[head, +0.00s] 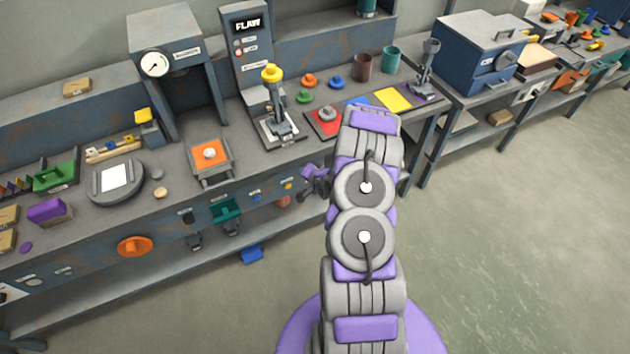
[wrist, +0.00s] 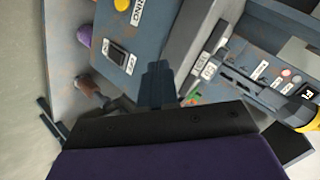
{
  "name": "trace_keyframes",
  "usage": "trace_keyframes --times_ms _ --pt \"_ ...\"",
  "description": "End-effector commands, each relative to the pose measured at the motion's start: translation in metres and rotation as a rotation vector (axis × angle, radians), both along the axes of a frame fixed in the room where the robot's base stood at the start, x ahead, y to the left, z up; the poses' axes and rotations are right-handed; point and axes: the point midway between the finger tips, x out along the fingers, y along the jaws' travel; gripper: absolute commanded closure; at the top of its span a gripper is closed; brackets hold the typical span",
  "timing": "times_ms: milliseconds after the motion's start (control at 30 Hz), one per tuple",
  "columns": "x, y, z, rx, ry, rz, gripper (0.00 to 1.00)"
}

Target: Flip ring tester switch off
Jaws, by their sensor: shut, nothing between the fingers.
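The ring tester (head: 248,50) stands upright at the back of the bench, its display reading FLAW. A yellow-topped post (head: 272,90) stands in front of it. In the wrist view the tester's display and lamps (wrist: 286,75) show at the right edge. A dark rocker switch (wrist: 117,54) sits on a blue-grey front panel, with a small label beside it that seems to read OFF. I cannot tell which way it is tipped. My gripper (wrist: 158,72) is shut and empty, its tips to the right of the switch. In the head view my gripper (head: 314,180) is beside the bench front, partly hidden by my arm.
A yellow button (wrist: 122,5) is near the switch. On the bench are a press with a gauge (head: 155,64), an orange-topped stand (head: 211,160), a red mat (head: 318,130) and cups (head: 390,58). A blue oven (head: 480,50) stands right. Floor at right is clear.

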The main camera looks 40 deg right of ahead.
Motion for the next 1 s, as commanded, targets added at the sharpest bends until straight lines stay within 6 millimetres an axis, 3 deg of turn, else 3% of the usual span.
trace_keyframes --times_ms 33,200,400,700,1000 --pt "-0.009 -0.006 -0.019 0.036 -0.033 -0.032 1.00" --pt "-0.035 -0.026 -0.062 0.159 -0.177 -0.133 1.00" --pt "-0.073 -0.037 -0.097 0.291 -0.343 -0.238 1.00" --pt "-0.107 -0.030 -0.113 0.383 -0.473 -0.312 1.00" --pt "-0.109 -0.033 -0.115 0.392 -0.480 -0.316 1.00"
